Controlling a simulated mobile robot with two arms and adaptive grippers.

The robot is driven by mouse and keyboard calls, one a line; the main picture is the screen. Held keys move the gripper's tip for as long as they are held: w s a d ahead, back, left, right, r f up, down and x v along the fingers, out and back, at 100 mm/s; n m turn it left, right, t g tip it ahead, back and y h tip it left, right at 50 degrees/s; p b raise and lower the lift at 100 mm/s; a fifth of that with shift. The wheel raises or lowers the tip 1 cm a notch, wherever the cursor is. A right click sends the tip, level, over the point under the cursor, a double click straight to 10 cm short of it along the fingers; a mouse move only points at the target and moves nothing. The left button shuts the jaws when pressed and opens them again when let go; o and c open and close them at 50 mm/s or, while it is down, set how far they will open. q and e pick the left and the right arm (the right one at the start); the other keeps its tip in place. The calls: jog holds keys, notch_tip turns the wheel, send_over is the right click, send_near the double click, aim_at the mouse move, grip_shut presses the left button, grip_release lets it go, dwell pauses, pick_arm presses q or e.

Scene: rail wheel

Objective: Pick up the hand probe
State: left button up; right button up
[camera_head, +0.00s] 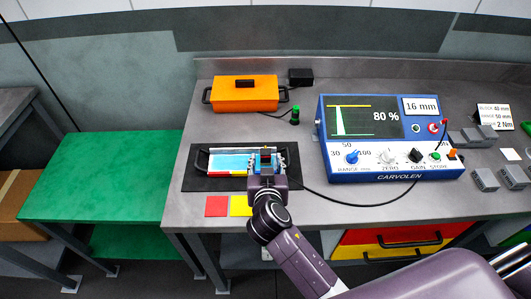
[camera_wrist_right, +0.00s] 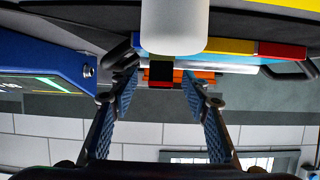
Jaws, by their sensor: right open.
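My right gripper (camera_head: 267,160) is over the right end of a shallow tray (camera_head: 203,161) with a light blue inside, which lies on a black mat (camera_head: 197,182). It is open, with its blue-padded fingers (camera_wrist_right: 165,95) apart in the right wrist view. A small dark block with orange (camera_head: 265,157) shows between the fingertips. A black cable (camera_head: 370,205) runs from the blue instrument to the gripper's area. The hand probe is not clearly recognisable; the gripper hides part of that spot. A pale rounded cylinder (camera_wrist_right: 174,27) fills the upper middle of the wrist view. My left gripper is not in view.
The blue instrument (camera_head: 385,178) stands to the right. An orange case (camera_head: 245,95) and a green-topped black piece (camera_head: 295,116) are behind the tray. Red (camera_head: 216,206) and yellow (camera_head: 240,206) squares lie in front. Grey blocks (camera_head: 485,179) sit at the right. A green table (camera_head: 100,175) is left.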

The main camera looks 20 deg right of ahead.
jog(key=x, duration=0.2)
jog(key=shift+w+d+p, duration=0.1)
jog(key=shift+w+p, duration=0.25)
jog(key=shift+w+f, duration=0.1)
jog(key=shift+f, duration=0.05)
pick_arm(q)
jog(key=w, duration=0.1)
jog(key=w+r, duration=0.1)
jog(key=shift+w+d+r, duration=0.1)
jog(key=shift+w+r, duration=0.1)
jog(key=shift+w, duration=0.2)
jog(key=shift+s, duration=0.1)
pick_arm(e)
jog(key=shift+c, duration=0.4)
jog(key=c, duration=0.5)
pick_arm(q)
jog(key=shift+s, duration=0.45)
pick_arm(e)
grip_shut()
